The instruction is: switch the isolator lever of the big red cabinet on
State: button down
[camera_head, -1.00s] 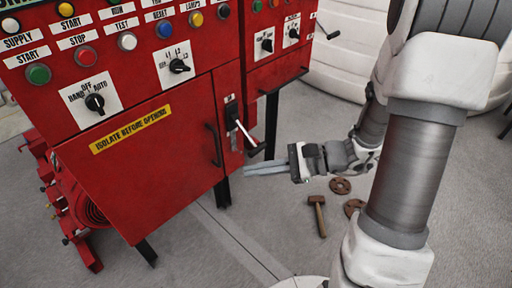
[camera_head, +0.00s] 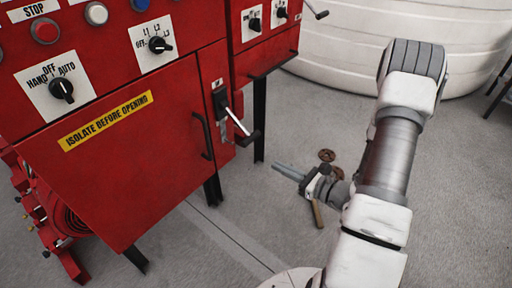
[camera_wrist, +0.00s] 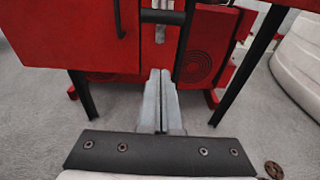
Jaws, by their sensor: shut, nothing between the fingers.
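The big red cabinet (camera_head: 120,180) fills the left of the head view. Its isolator lever (camera_head: 238,123) is a light metal arm with a black grip, on the narrow panel right of the door. It slants down and outward from a black mount. In the wrist view the lever's black grip (camera_wrist: 163,17) lies crosswise at the top, beyond my fingertips. My gripper (camera_head: 275,167) is shut and empty, below and to the right of the lever, apart from it. Its long grey fingers (camera_wrist: 160,75) lie together in the wrist view.
The door handle (camera_head: 202,135) stands out left of the lever. A smaller red cabinet (camera_head: 265,45) on black legs is behind. A white tank (camera_head: 345,55) stands at the back.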

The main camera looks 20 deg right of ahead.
aim_at(240, 126)
jog(key=b+x, duration=0.2)
jog(key=x, duration=0.8)
jog(key=shift+s+d+r, duration=0.1)
jog(key=shift+s+r, duration=0.05)
jog(key=shift+r, duration=0.85)
jog(key=shift+s+d+r, duration=0.1)
jog(key=shift+s+r, duration=0.05)
jog(key=shift+r, duration=0.9)
jog(key=shift+d+r, duration=0.15)
jog(key=shift+r, duration=0.05)
jog(key=shift+s+r+p, duration=0.15)
jog(key=shift+p, duration=0.35)
